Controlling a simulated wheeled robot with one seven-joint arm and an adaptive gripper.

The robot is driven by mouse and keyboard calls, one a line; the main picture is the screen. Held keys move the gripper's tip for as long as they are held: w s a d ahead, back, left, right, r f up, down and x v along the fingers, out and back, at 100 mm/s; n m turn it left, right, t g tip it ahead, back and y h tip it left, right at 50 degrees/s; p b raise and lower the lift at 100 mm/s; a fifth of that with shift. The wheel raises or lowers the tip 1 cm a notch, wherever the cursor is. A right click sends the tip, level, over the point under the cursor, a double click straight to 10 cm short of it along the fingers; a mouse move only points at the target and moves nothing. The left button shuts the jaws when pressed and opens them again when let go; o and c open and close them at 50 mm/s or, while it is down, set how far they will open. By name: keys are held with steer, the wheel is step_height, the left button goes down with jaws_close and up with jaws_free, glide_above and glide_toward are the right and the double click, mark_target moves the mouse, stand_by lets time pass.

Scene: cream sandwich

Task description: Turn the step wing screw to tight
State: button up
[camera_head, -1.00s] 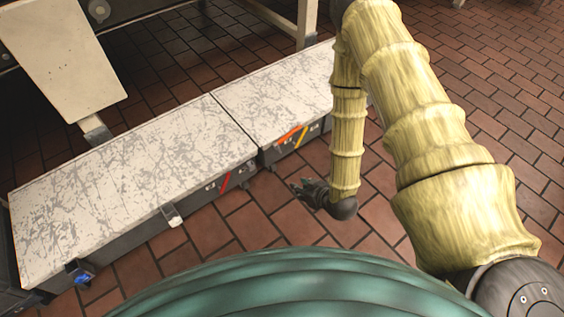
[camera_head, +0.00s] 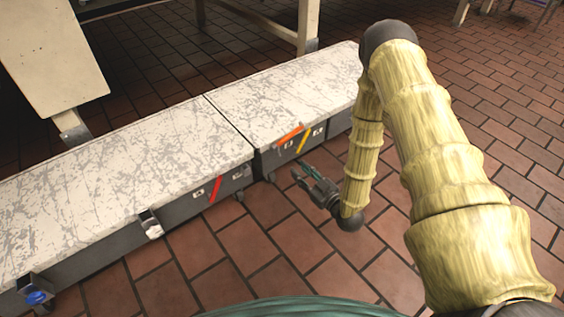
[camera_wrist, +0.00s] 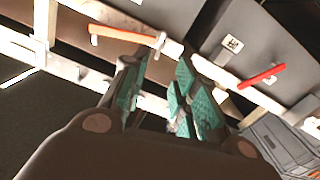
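The step is a long, low platform with two scuffed white tops (camera_head: 120,175) and dark grey sides. I cannot tell for sure which fitting is the wing screw. A blue knob (camera_head: 36,297) sits on a bracket at the near left end of the step. A white and metal fitting (camera_head: 151,226) is midway along the front side. My gripper (camera_head: 304,174) is open and empty above the floor, just in front of the right section. In the wrist view its teal-padded fingers (camera_wrist: 158,95) stand apart with nothing between them.
A red handle (camera_head: 215,189), an orange handle (camera_head: 290,136) and a yellow handle (camera_head: 302,142) are on the step's front. A cream panel (camera_head: 50,55) and machine leg (camera_head: 307,25) stand behind. The brick-tiled floor (camera_head: 290,250) in front is clear.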

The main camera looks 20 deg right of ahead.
mark_target(280, 152)
steer(key=b+x, duration=0.4)
steer(key=x, duration=0.5)
steer(key=shift+w+f, duration=0.15)
steer(key=shift+b+x, duration=0.3)
steer(key=shift+x, duration=0.55)
jaws_close()
